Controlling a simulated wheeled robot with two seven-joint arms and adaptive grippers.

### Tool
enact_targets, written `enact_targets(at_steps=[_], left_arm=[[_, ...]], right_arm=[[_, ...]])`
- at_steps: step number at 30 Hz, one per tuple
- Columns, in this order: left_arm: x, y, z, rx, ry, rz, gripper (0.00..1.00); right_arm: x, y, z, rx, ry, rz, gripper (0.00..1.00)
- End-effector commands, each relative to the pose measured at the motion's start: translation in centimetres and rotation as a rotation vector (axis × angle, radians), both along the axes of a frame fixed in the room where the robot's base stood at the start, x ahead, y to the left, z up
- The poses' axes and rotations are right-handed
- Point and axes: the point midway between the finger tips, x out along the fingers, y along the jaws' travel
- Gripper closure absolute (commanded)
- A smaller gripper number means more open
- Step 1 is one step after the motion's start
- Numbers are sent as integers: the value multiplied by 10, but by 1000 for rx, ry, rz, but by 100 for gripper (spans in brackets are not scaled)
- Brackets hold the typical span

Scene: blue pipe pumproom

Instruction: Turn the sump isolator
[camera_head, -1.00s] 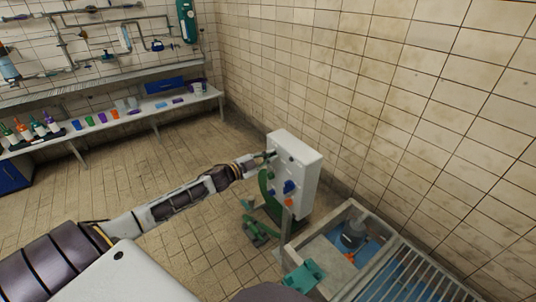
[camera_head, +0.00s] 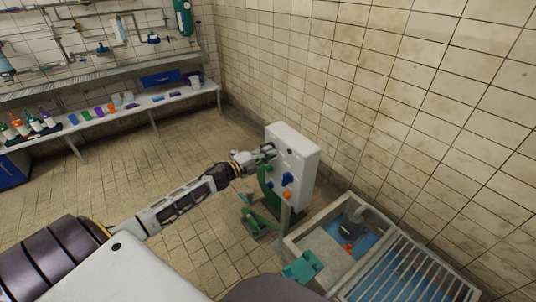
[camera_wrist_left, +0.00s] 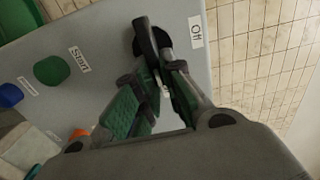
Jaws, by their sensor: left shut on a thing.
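A pale grey-white control box (camera_head: 303,165) stands near the tiled wall in the head view. A black rotary handle (camera_wrist_left: 144,36) sits on its face in the left wrist view, on a dark round base. A white label (camera_wrist_left: 196,32) is beside it. My left gripper (camera_head: 268,150) reaches the upper part of the box face. In the left wrist view its green-padded fingers (camera_wrist_left: 158,66) are shut on the black handle, partly hiding it.
A green button (camera_wrist_left: 54,70) labelled START and a blue button (camera_wrist_left: 10,95) are on the same face. A concrete sump (camera_head: 335,238) with a grating (camera_head: 405,272) lies below right. A bench (camera_head: 130,112) is far left; open floor lies between.

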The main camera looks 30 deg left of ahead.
Motion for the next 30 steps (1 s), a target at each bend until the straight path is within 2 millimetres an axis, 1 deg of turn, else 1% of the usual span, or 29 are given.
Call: enact_targets(at_steps=[6,15,16,20,26,30], left_arm=[[-1,-1,-3,25,-8,-2,100],[-1,-1,-3,26,-8,-3,100],[-1,-1,-3,25,-7,-3,85],[-1,-1,-2,25,-8,-2,69],[0,-1,-2,24,-9,-1,68],[0,0,-1,24,-9,-1,68]], right_arm=[[-8,3,-2,3,15,-3,100],[-4,7,-1,8,8,-5,100],[-3,7,-1,8,7,-5,100],[0,7,0,8,3,-5,100],[0,4,0,5,2,-4,100],[3,-2,1,-2,-1,-4,100]])
